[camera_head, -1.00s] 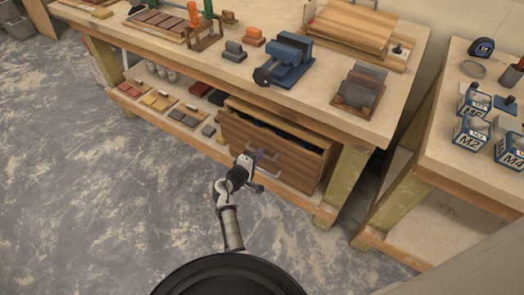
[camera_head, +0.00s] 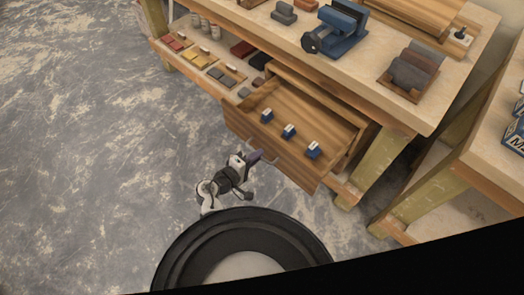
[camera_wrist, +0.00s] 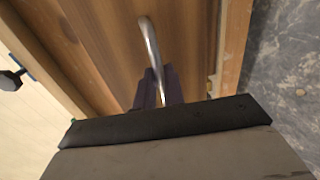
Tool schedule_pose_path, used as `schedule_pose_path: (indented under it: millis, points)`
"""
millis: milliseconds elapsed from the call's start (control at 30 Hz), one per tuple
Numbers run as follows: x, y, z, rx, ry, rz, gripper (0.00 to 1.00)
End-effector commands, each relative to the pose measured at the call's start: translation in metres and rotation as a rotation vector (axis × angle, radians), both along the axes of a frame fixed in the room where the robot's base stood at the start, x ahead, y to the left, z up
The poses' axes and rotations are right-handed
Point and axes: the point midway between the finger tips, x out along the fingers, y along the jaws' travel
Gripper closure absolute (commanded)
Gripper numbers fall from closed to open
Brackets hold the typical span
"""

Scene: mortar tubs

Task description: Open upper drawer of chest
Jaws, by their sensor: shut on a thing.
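The wooden chest (camera_head: 352,115) stands on the lower shelf of the workbench. Its upper drawer (camera_head: 275,150) is pulled well out and shows its inside, with several small blue boxes (camera_head: 288,131) in a row. My gripper (camera_head: 254,156) is at the drawer's front face, shut on the metal handle. In the wrist view the dark fingers (camera_wrist: 155,88) close around the curved metal handle (camera_wrist: 150,42), with the wooden drawer front behind it. The fingertips' exact contact is partly hidden.
The workbench (camera_head: 440,88) above carries a blue vise (camera_head: 336,30) and a block stack (camera_head: 411,70). Small colored blocks lie on the lower shelf to the left. A second table (camera_head: 500,155) stands at the right. The floor (camera_head: 120,170) at left is clear.

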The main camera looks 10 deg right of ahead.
Motion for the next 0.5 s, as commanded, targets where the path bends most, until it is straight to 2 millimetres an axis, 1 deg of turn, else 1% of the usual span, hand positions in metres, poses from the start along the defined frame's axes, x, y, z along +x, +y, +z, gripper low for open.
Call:
schedule_pose_path:
  millis: [367, 400, 500]
  points:
    - [-0.0015, 0.0024, -0.0001, 0.001, 0.0, 0.001, 1.0]
    - [-0.0015, 0.0024, 0.0, 0.002, 0.0, 0.001, 0.88]
    - [-0.0013, 0.0023, -0.0001, 0.002, 0.0, 0.001, 0.75]
